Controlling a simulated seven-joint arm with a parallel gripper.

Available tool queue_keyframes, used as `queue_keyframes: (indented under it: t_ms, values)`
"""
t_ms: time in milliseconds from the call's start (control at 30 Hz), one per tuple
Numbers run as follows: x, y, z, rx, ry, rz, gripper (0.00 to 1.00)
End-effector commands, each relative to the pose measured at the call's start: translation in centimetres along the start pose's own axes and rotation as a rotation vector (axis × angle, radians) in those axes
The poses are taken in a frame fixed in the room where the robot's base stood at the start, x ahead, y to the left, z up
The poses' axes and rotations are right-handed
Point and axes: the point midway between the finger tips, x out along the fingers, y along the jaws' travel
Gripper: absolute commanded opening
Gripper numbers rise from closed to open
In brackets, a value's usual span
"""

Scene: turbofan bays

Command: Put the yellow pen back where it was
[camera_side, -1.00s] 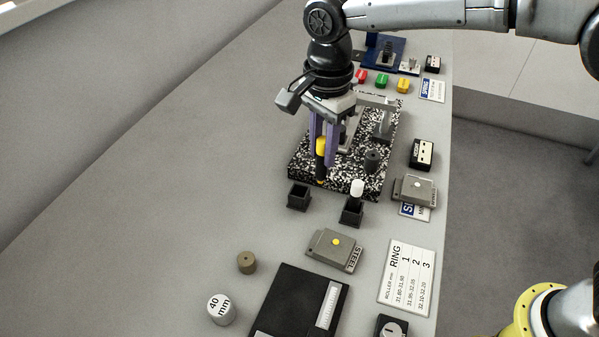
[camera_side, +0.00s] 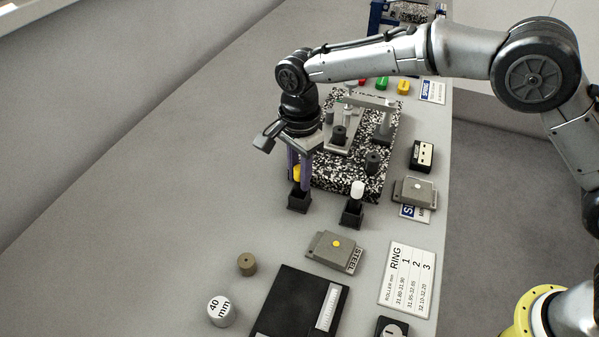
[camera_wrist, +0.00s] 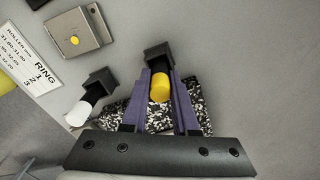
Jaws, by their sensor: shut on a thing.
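The yellow pen (camera_side: 297,173) has a yellow upper end and a dark body. It stands about upright between the purple fingers of my gripper (camera_side: 300,184), which is shut on it. Its lower end is at the dark square holder (camera_side: 298,203); the fingers partly hide how deep it reaches. In the wrist view the yellow end of the pen (camera_wrist: 160,87) lies between the fingers, and its dark body runs toward the opening of the holder (camera_wrist: 157,54).
A second dark holder (camera_side: 351,217) with a white-topped pen (camera_side: 357,190) stands to the right. The speckled black-and-white plate (camera_side: 335,185) with a stand lies just behind. A steel block (camera_side: 334,251) and a brown cylinder (camera_side: 247,263) are in front. The table at left is clear.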

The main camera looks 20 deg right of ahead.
Motion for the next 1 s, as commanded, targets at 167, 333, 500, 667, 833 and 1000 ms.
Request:
queue_keyframes:
  t_ms: [167,333,500,667,833,1000]
  values:
    - [0.3,0.0,0.0,0.0,0.0,0.0,0.0]
    - [0.3,0.0,0.0,0.0,0.0,0.0,0.56]
    - [0.3,0.0,0.0,0.0,0.0,0.0,0.57]
    - [0.1,0.0,0.0,0.0,0.0,-0.001,0.57]
    - [-1.6,-0.1,0.0,0.0,-0.001,-0.004,0.57]
    - [-5.0,-0.1,0.0,0.0,-0.001,-0.005,0.57]
